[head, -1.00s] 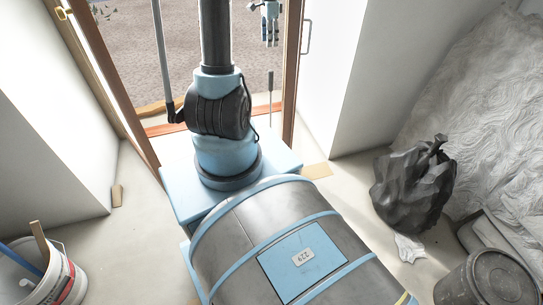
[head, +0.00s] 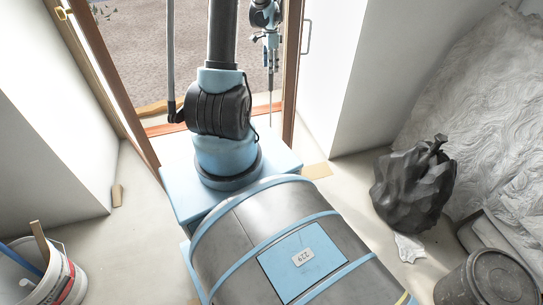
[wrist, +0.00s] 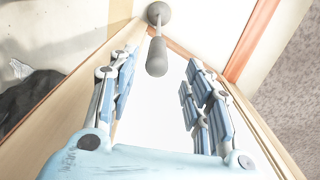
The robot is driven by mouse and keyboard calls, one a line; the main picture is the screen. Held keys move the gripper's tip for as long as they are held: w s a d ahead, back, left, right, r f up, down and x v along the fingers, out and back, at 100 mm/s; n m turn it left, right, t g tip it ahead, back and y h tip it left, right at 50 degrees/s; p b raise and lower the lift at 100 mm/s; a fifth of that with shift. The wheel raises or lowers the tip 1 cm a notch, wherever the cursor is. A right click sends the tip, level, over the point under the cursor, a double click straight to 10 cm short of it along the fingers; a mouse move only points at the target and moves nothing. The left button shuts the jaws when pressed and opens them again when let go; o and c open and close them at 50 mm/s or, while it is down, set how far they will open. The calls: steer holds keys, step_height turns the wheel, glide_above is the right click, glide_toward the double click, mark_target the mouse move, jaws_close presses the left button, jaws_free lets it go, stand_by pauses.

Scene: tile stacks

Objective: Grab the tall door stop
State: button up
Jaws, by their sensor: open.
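The tall door stop shows in the wrist view (wrist: 157,48) as a grey post with a round base and a rounded, thicker end towards me. In the head view it is a thin grey rod (head: 270,98) by the right side of the door frame. My gripper (head: 271,66) is just above the rod in the head view, and its fingers hide the rod's upper end. In the wrist view my gripper (wrist: 156,85) is open, with blue padded fingers apart on both sides. The post's end lies near the gap between the fingertips, and nothing is held.
A wooden door frame (head: 291,75) stands close to the gripper, with a white wall (head: 335,70) to its right. A black bag (head: 412,185), a dark bin (head: 487,280) and a white bucket (head: 45,280) stand on the floor. Gravel lies beyond the doorway.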

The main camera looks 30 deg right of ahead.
steer(key=shift+s+f, duration=0.2)
steer(key=shift+f, duration=2.4)
steer(key=shift+c, duration=0.6)
jaws_close()
